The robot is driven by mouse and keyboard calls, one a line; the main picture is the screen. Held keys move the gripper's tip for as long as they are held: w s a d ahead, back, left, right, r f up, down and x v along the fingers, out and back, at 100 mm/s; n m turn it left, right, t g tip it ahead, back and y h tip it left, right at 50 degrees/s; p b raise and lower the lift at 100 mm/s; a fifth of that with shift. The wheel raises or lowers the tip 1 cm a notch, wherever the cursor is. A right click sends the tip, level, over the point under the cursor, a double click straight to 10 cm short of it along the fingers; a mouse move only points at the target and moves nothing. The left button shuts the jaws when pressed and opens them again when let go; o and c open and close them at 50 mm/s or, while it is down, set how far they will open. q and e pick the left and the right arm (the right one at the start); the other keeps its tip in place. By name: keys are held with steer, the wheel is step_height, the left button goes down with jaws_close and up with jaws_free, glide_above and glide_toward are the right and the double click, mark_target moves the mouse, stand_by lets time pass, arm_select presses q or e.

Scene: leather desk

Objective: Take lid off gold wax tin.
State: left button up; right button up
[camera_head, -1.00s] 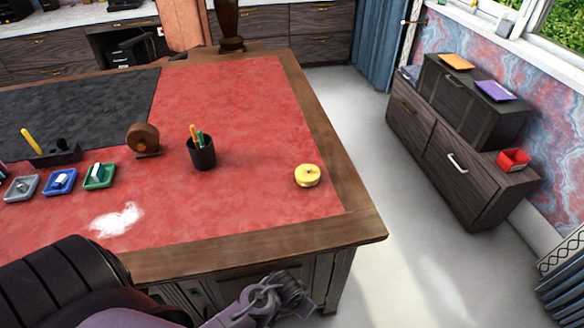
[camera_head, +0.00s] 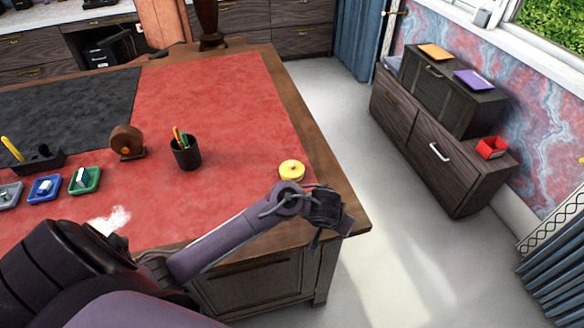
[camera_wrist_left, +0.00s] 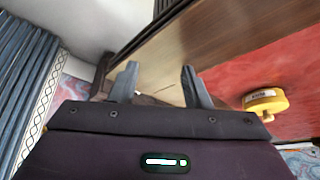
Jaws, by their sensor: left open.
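The gold wax tin (camera_head: 291,170) is a small round yellow tin on the red leather near the desk's right edge. Its lid looks to be on, though the seam is too small to make out. In the left wrist view the tin (camera_wrist_left: 265,101) is to the right of the fingers, with a label on its side. My left gripper (camera_head: 328,238) is over the desk's front right corner, apart from the tin and nearer the front. In the left wrist view its two fingers (camera_wrist_left: 160,84) are spread with nothing between them. My right gripper is not in view.
A black pen cup (camera_head: 186,153) stands left of the tin, with a brown tape dispenser (camera_head: 127,142) beyond it. Small trays (camera_head: 84,180) and white powder (camera_head: 118,217) are farther left. The red desk top (camera_head: 235,110) behind the tin is clear.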

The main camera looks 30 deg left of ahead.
mark_target(292, 164)
arm_select(q)
steer(key=w+a+r, duration=0.1)
steer(key=w+a, duration=0.1)
steer(key=w+a+r+n, duration=0.1)
steer(key=w+a, duration=0.1)
steer(key=w+a+n+y, duration=0.1)
steer(key=w+a, duration=0.1)
steer(key=a, duration=0.1)
steer(key=shift+a+r, duration=0.1)
steer(key=shift+r, duration=0.3)
steer(key=a+r+n, duration=0.1)
steer(key=a, duration=0.3)
steer(key=w+a+r+n+g+y, duration=0.1)
steer(key=a+r+n, duration=0.1)
steer(key=a, duration=0.1)
steer(key=w+a+r+n, duration=0.1)
steer(key=a+r+n, duration=0.1)
steer(key=a, duration=0.2)
steer(key=shift+w+a+g+y, duration=0.2)
steer(key=shift+a+g+y, duration=0.1)
steer(key=shift+a+g, duration=0.1)
steer(key=shift+w+f, duration=0.15)
steer(key=shift+f, duration=0.35)
steer(key=b+x, duration=0.1)
steer(key=x, duration=0.5)
steer(key=shift+w, duration=0.2)
steer(key=shift+r, duration=0.1)
jaws_close()
